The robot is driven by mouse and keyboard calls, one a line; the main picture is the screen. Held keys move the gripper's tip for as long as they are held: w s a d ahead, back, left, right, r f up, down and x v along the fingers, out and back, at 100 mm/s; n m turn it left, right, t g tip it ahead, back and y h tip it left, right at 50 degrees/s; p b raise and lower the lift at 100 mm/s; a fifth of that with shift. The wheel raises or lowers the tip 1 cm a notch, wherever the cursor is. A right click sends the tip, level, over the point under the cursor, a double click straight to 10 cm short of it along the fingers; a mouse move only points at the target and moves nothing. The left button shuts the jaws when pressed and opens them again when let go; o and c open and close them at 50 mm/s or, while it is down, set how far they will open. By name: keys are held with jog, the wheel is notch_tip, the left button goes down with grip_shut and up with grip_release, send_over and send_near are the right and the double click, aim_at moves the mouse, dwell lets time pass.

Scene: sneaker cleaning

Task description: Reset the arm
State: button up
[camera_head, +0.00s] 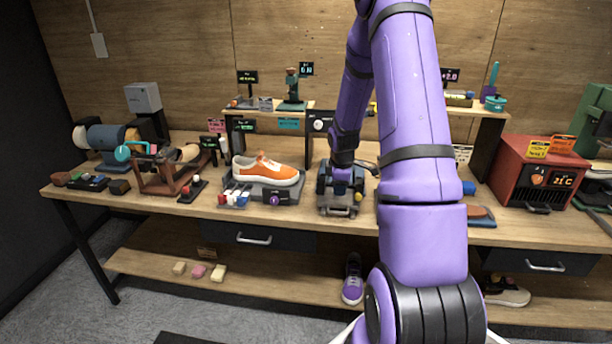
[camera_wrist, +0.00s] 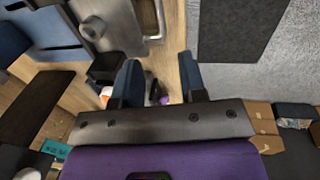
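My purple arm reaches over the workbench in the head view. My gripper (camera_wrist: 158,74) shows in the wrist view with two blue fingers held apart and nothing gripped between them. In the head view its end is low over the middle of the bench, at a small grey device with a front handle (camera_head: 339,210). I cannot tell there whether it touches the device. An orange sneaker with a white sole (camera_head: 266,170) sits on a dark stand (camera_head: 285,194) to the left of the gripper.
A red box with a display (camera_head: 517,172) stands at the right. A wooden rack and tools (camera_head: 160,175) stand at the left. A raised shelf (camera_head: 262,111) runs behind. A purple shoe (camera_head: 352,283) rests below the bench. My arm hides part of the bench.

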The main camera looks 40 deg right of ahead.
jog(key=shift+r, duration=0.1)
jog(key=s+a+r+m+t, duration=0.1)
jog(key=s+a+r+m, duration=0.1)
jog(key=a+r, duration=0.8)
jog(key=s+a+r+m+t, duration=0.1)
jog(key=s+a+r+m, duration=0.1)
jog(key=a+r, duration=0.8)
jog(key=s+a+r+m, duration=0.1)
jog(key=s+a+r, duration=0.3)
jog(key=s, duration=0.2)
jog(key=s+a+r+m+t+y, duration=0.1)
jog(key=s+a+r+m, duration=0.1)
jog(key=s+a+r, duration=0.2)
jog(key=s+a+r+m, duration=0.1)
jog(key=s+a+r, duration=0.3)
jog(key=s, duration=0.5)
jog(key=shift+t, duration=0.4)
